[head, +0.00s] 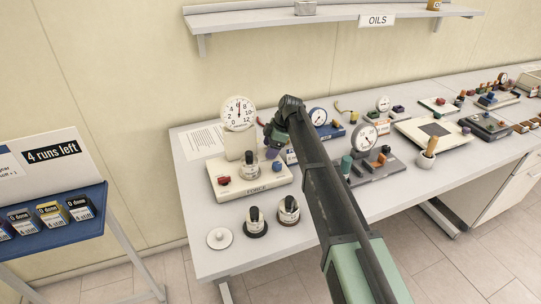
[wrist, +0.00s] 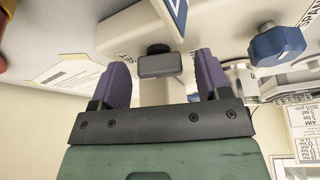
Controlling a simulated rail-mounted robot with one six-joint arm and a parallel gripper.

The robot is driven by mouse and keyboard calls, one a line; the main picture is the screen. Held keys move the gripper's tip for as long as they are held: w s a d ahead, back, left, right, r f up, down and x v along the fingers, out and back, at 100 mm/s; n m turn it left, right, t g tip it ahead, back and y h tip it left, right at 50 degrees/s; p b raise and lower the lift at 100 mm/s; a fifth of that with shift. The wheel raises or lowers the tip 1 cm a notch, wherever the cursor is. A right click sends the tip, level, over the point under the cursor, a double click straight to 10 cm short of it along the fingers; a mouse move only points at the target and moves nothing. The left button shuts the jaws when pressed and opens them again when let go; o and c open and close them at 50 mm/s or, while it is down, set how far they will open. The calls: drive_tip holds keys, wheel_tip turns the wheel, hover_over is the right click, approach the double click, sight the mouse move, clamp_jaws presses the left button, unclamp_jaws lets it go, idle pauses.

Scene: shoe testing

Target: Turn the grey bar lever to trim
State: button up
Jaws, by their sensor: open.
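The grey bar lever (wrist: 160,65) shows in the wrist view as a dark bar on a short stem against a cream housing (wrist: 105,30). It lies between my two purple fingertips, with a gap visible on each side. My gripper (head: 272,152) is open and holds nothing. In the head view it points down beside the cream FORCE unit (head: 238,192), and the lever cannot be made out there. A "SET" marking shows near the lever in the wrist view; no "trim" mark is readable.
A blue knob (wrist: 277,45) is right of my fingers in the wrist view. Other instruments fill the bench to the right.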

drive_tip(key=shift+r, duration=0.1)
drive_tip(key=c, duration=0.9)
drive_tip(key=shift+s+m, duration=0.1)
drive_tip(key=shift+m, duration=0.3)
drive_tip(key=m+t, duration=0.1)
drive_tip(key=m, duration=0.1)
drive_tip(key=m+t, duration=0.1)
drive_tip(key=m, duration=0.2)
drive_tip(key=shift+s+m+t, duration=0.1)
drive_tip(key=shift+m+t, duration=0.2)
drive_tip(key=m+t+h, duration=0.1)
drive_tip(key=m, duration=0.2)
drive_tip(key=m+h, duration=0.1)
drive_tip(key=m, duration=0.3)
drive_tip(key=shift+a+t, duration=0.1)
drive_tip(key=shift+t, duration=0.3)
